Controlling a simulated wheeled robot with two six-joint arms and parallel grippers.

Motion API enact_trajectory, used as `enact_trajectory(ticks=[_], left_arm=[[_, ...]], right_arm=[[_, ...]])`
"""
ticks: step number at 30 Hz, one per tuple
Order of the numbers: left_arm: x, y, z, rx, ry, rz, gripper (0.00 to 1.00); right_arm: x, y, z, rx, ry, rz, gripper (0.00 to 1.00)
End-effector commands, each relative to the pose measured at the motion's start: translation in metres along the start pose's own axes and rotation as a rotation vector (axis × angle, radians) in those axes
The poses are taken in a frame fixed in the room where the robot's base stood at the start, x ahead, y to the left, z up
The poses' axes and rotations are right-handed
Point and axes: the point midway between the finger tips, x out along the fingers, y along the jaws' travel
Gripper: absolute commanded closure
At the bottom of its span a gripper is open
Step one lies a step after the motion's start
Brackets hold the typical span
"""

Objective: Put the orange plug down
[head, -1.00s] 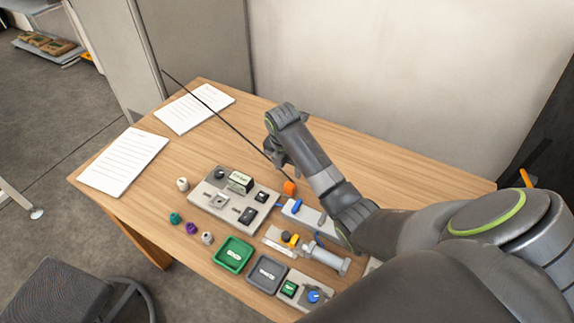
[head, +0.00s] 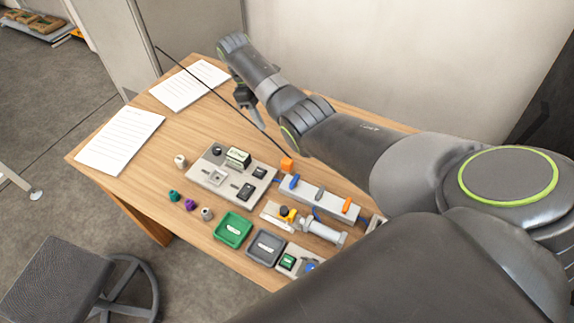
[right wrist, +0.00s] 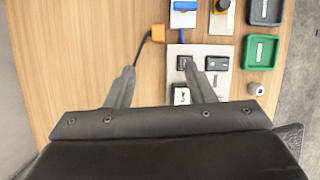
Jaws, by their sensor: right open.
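The orange plug (head: 287,165) rests on the wooden table, beside the grey fixture board and close to the long light rail. A thin dark cable (head: 215,95) runs past it toward the upper left in the head view. My right gripper (head: 257,120) is open and empty, above and behind the plug, apart from it. In the right wrist view the orange plug (right wrist: 158,33) lies beyond the two spread fingertips (right wrist: 160,68), with the cable bending away to its left. My left gripper is not in view.
The grey board (head: 210,178) with several sockets stands left of the plug. A green tray (head: 233,244), a grey tray (head: 280,248) and small coloured knobs lie nearer the front. Two paper sheets lie at the left. The table behind the plug is mostly clear.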

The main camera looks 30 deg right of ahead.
Motion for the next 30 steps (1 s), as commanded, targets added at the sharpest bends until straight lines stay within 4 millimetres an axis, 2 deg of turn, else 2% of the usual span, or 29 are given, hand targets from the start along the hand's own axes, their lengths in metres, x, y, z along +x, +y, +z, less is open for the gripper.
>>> enact_trajectory(ticks=[5,8,19,24,30], left_arm=[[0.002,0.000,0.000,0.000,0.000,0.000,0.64],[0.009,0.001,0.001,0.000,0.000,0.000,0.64],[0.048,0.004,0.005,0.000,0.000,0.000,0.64],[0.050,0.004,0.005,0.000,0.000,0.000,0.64],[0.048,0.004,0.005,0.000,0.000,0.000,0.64]], right_arm=[[-0.002,-0.001,0.000,0.088,-0.024,-0.008,0.51],[0.014,-0.001,0.000,0.095,-0.026,-0.009,0.51],[0.094,-0.001,0.000,0.092,-0.023,-0.008,0.51],[0.112,-0.002,0.002,0.091,-0.023,-0.008,0.51],[0.121,-0.001,0.002,0.091,-0.023,-0.008,0.51]])
